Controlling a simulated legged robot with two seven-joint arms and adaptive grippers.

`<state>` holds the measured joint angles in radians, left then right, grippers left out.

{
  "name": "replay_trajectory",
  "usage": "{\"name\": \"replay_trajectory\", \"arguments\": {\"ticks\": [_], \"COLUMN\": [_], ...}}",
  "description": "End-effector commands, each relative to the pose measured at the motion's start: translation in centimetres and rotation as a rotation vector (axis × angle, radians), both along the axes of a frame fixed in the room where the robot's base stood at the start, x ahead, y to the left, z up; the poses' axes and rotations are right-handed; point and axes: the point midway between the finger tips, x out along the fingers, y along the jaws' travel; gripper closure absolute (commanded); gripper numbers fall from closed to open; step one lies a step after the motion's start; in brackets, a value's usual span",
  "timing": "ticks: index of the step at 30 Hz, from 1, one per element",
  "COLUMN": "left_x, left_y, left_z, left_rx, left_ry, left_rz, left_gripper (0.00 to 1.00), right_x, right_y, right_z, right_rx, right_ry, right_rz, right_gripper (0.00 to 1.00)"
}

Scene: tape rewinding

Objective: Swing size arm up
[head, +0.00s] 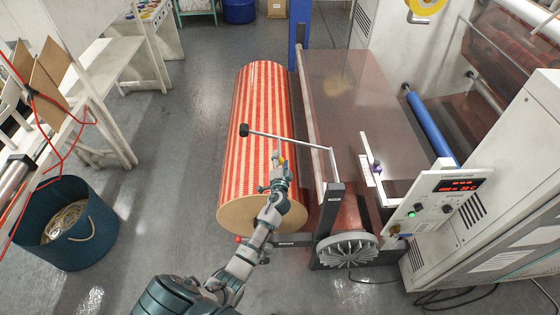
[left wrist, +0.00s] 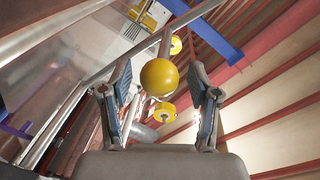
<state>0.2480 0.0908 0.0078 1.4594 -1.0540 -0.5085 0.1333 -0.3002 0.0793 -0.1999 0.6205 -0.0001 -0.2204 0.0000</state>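A thin grey bar (head: 290,140) with a black end piece (head: 244,130) reaches over the red-and-cream striped roll (head: 262,100) from a dark upright post (head: 329,205) on the machine; it looks like the size arm. My left gripper (head: 279,160) is above the roll, just below the bar in the head view. A small yellow part shows at its fingertips. In the left wrist view, a round yellow knob (left wrist: 159,77) lies between the spread fingers of my left gripper (left wrist: 163,88), with gaps on both sides. Its link to the bar is unclear. My right gripper is not in view.
A grey spoked wheel (head: 347,249) sits at the post's foot. A control panel (head: 441,200) and white cabinet (head: 490,200) stand at right. A dark blue bin (head: 75,250) is on the left floor. Floor between bin and roll is clear.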

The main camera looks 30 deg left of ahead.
Motion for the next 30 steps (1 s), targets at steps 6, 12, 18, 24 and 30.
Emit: {"name": "replay_trajectory", "arguments": {"ticks": [6, 12, 18, 24, 30], "left_x": [-0.1, -2.0, -6.1, -9.2, -10.4], "left_y": [0.1, -1.0, -3.1, -4.9, -5.5], "left_z": [-0.1, 0.0, 0.3, 0.5, 0.8], "left_rx": [-0.002, -0.003, -0.004, -0.003, -0.001], "left_ry": [0.001, 0.001, 0.003, 0.005, 0.002], "left_rz": [0.001, 0.0, 0.001, -0.001, 0.001], "left_gripper": [0.38, 0.38, 0.38, 0.38, 0.38], "right_x": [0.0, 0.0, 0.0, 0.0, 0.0], "right_y": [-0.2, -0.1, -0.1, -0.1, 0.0], "right_z": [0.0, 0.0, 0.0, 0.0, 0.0], "right_rx": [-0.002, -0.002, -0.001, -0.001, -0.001], "right_ry": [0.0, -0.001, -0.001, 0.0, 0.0], "right_rz": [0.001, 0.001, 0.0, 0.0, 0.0], "right_gripper": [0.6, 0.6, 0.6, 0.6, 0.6]}}
